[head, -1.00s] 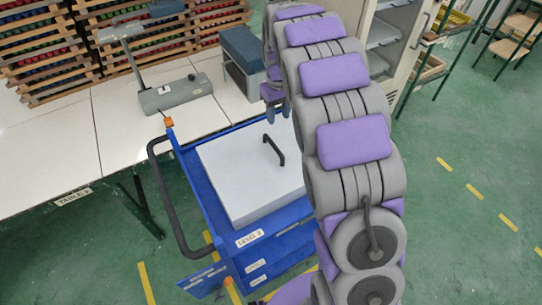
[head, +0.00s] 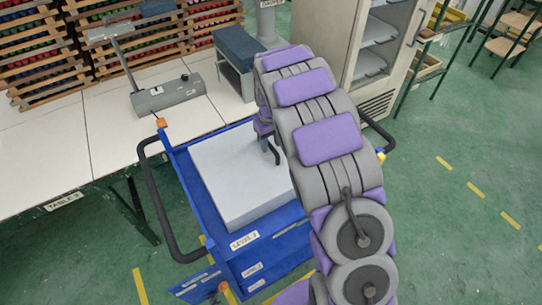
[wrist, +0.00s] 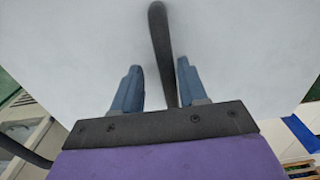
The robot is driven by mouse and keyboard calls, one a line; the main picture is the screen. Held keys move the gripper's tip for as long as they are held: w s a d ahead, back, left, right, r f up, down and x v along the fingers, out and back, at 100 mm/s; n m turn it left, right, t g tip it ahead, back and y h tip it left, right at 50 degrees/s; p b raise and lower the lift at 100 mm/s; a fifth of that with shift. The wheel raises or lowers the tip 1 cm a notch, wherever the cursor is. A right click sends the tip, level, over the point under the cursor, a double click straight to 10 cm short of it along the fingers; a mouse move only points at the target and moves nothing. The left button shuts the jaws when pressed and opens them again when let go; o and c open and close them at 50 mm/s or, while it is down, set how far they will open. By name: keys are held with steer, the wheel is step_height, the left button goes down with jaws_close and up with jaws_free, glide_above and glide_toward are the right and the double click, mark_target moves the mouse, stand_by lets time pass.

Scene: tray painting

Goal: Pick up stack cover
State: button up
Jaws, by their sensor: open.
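The stack cover (head: 233,172) is a light grey box lid on the blue trolley, with a black bar handle (head: 275,154) on its top. In the wrist view the cover's flat top (wrist: 230,45) fills most of the picture. My gripper (wrist: 159,65) is open, with one blue finger on each side of the handle (wrist: 160,40). I see a gap between the handle and each finger, and the right finger is nearer to it. In the head view my arm covers the right part of the cover, and the fingers are mostly hidden.
The blue trolley (head: 259,258) has black push bars (head: 150,200) at its ends and stands beside a white table (head: 50,160). A grey lamp-like device (head: 168,93) and a dark-topped box (head: 240,50) stand on the table. A cabinet is behind; green floor is free at right.

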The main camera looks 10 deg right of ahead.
steer(key=shift+a+f, duration=0.4)
steer(key=shift+f, duration=0.05)
steer(key=shift+a, duration=0.45)
steer(key=shift+r, duration=0.1)
steer(key=shift+c, duration=0.3)
steer(key=shift+d, duration=0.7)
steer(key=c, duration=0.6)
jaws_close()
steer(key=shift+a, duration=0.55)
steer(key=shift+d, duration=0.35)
steer(key=shift+a, duration=0.15)
